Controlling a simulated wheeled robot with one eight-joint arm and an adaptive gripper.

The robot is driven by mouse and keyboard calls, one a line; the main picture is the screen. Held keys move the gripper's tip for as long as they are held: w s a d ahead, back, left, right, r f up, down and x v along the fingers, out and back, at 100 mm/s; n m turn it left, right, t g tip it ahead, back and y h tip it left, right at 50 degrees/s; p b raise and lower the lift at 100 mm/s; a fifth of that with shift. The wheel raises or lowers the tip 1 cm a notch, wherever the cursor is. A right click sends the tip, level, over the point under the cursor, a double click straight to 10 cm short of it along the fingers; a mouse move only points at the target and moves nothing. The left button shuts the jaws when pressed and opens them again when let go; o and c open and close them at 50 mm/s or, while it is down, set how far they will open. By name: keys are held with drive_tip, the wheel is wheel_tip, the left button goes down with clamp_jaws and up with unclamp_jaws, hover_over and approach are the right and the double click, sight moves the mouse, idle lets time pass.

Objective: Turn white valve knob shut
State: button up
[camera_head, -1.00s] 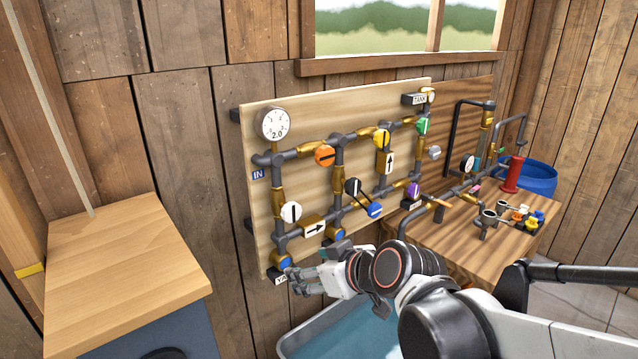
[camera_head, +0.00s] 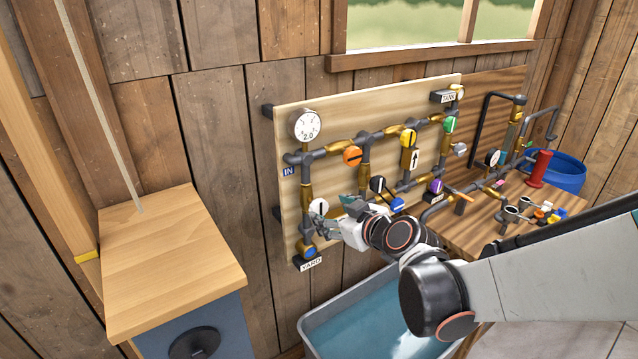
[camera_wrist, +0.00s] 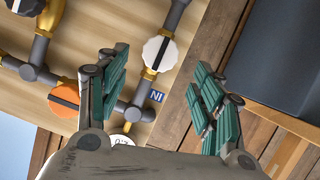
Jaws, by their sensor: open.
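The white valve knob (camera_head: 318,206) sits on the left vertical pipe of the wooden panel, partly covered by my gripper (camera_head: 330,222). In the wrist view the white knob (camera_wrist: 160,54) has a dark bar across its face and shows beyond and between my fingertips. My gripper (camera_wrist: 155,75) is open, with green-padded fingers spread on either side of the line to the knob. The fingers look apart from the knob; the exact gap is hard to tell.
The orange knob (camera_head: 352,157) and pressure gauge (camera_head: 306,125) are above on the panel. The blue knob (camera_head: 309,252) and YARD label (camera_head: 310,264) are below. A water basin (camera_head: 385,320) stands beneath. A wooden-topped cabinet (camera_head: 170,255) stands at left.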

sight(320, 208)
drive_tip(key=x, duration=0.7)
drive_tip(key=shift+w+a+f+b, duration=0.15)
drive_tip(key=shift+w+a+b, duration=0.05)
drive_tip(key=shift+w+b, duration=0.15)
drive_tip(key=shift+c, duration=0.2)
drive_tip(key=c, duration=1)
